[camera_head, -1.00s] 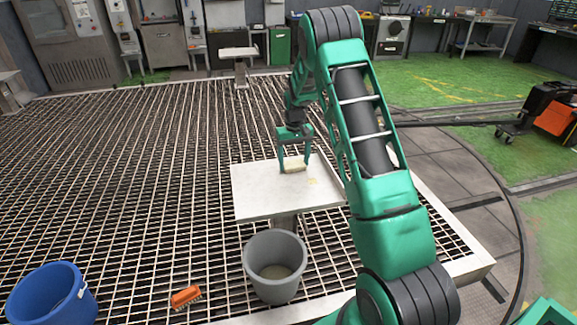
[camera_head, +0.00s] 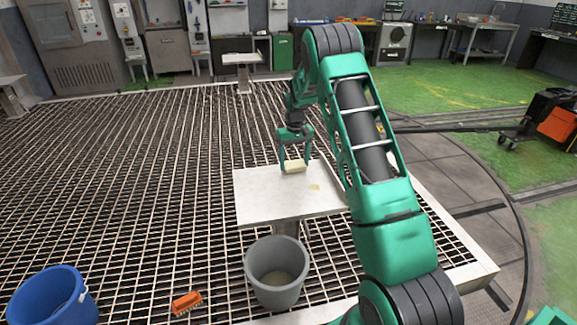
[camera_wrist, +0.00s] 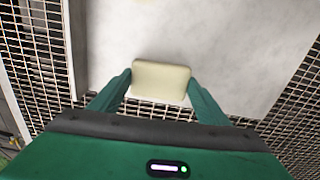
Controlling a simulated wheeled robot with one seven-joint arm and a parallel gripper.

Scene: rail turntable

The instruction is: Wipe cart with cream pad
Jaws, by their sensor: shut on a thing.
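The cart (camera_head: 262,196) is a pale flat top on a post, standing on the grating in the middle of the head view. Its top (camera_wrist: 225,38) fills much of the wrist view. A small yellowish mark (camera_head: 314,187) shows on the top, right of the pad. My gripper (camera_head: 295,165) is over the far part of the top, its fingers shut on the cream pad (camera_head: 295,167). In the wrist view the pad (camera_wrist: 160,80) sits between both fingertips. I cannot tell whether the pad touches the surface.
A grey bucket (camera_head: 276,290) stands in front of the cart. An orange brush (camera_head: 187,302) and a blue bucket (camera_head: 50,298) are at the lower left. A second pale stand (camera_head: 241,59) is farther back. The grating left of the cart is clear.

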